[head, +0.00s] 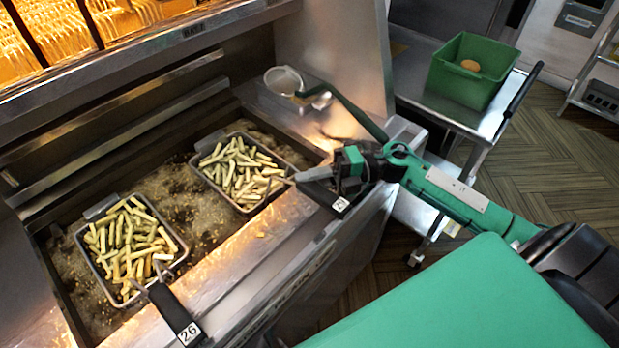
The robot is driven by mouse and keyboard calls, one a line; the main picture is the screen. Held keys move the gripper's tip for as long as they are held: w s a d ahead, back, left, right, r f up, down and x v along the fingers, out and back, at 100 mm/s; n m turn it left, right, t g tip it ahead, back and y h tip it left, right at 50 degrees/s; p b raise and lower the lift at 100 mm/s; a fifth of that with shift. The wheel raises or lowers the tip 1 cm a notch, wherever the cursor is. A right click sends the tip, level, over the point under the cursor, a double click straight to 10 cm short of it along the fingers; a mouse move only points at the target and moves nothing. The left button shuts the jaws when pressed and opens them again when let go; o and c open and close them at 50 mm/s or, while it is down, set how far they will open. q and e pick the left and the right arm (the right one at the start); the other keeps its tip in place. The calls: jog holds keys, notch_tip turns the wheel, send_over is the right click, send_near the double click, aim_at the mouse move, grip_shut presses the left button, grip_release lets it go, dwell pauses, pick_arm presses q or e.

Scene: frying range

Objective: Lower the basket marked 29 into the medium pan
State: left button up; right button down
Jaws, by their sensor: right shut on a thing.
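The basket marked 29 (243,200) is full of pale fries and sits at the right part of the fryer's oil well (187,190). Foaming oil lies beside it; I cannot tell how deep its bottom is. Its dark handle reaches over the front ledge, with a small white number tag (340,205) near the end. My right gripper (347,180) is shut on that handle at the front right of the fryer. My left gripper is not in view. I cannot make out from this view which pan is the medium one.
A second fries basket (172,263), marked 26, is in the oil at left, its handle over the front ledge. A round skimmer (284,80) lies at the fryer's back right. A green bin (470,72) holding a round brown thing stands on a steel cart (418,70).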

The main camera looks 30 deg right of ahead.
jog(key=shift+f+b, duration=0.45)
jog(key=shift+f, duration=0.15)
dwell(0.6)
jog(key=c, duration=1.2)
grip_release()
jog(key=shift+o, duration=0.2)
